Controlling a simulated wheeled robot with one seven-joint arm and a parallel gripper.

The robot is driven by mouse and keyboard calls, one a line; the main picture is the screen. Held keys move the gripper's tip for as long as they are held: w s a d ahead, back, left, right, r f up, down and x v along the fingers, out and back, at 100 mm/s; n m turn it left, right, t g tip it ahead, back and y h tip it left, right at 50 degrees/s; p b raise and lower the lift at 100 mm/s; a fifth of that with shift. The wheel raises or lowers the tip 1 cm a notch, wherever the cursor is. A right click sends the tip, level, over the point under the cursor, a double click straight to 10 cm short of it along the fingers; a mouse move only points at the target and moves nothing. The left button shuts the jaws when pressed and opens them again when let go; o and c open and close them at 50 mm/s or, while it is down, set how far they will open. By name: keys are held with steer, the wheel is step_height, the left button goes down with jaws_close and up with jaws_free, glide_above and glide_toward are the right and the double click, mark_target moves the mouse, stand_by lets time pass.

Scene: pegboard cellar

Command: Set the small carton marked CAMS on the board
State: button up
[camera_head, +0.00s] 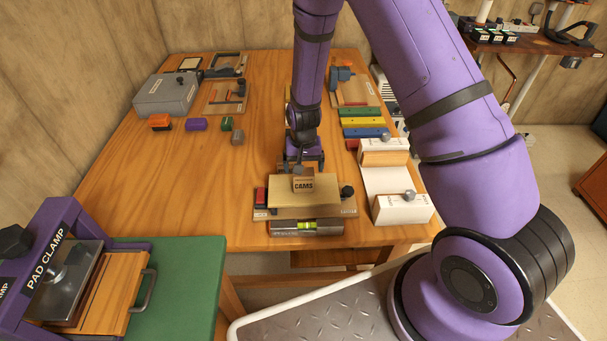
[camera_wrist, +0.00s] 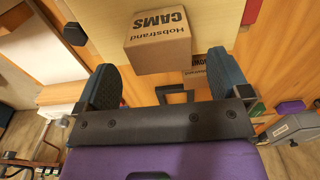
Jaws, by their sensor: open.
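The small carton marked CAMS (camera_head: 303,185) is a brown cube. It appears to stand upright on a flat tan board (camera_head: 322,190) near the table's front edge. In the wrist view the carton (camera_wrist: 158,48) shows its "Hobstrand CAMS" face, just beyond the fingertips. My gripper (camera_head: 304,160) is behind the carton in the head view. In the wrist view my gripper (camera_wrist: 163,82) is open, its two dark fingers spread wider than the carton and nothing between them. Whether the carton's underside fully touches the board is hard to see.
A spirit level (camera_head: 306,227) lies in front of the board. White blocks (camera_head: 402,209) stand to its right and coloured bars (camera_head: 363,121) lie behind them. A grey box (camera_head: 166,95) is at the back left. The table's left middle is clear. A pad clamp (camera_head: 60,275) stands front left.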

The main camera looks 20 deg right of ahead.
step_height(320, 180, up, 8)
step_height(320, 180, up, 14)
steer(key=t, duration=0.1)
glide_above(304, 172)
steer(key=s+d, duration=0.1)
steer(key=s, duration=0.2)
steer(key=s+d+r+n+t, duration=0.1)
steer(key=s+d+r+n, duration=0.1)
steer(key=s+r, duration=0.6)
steer(key=s+d+r+t, duration=0.1)
steer(key=s+d+r, duration=0.1)
steer(key=s+r, duration=0.5)
steer(key=s+d+r+n+t, duration=0.1)
steer(key=s+r+t, duration=0.1)
steer(key=s+r, duration=0.5)
steer(key=shift+s+d+n, duration=0.3)
steer(key=shift+s+d, duration=0.1)
steer(key=shift+s, duration=1.75)
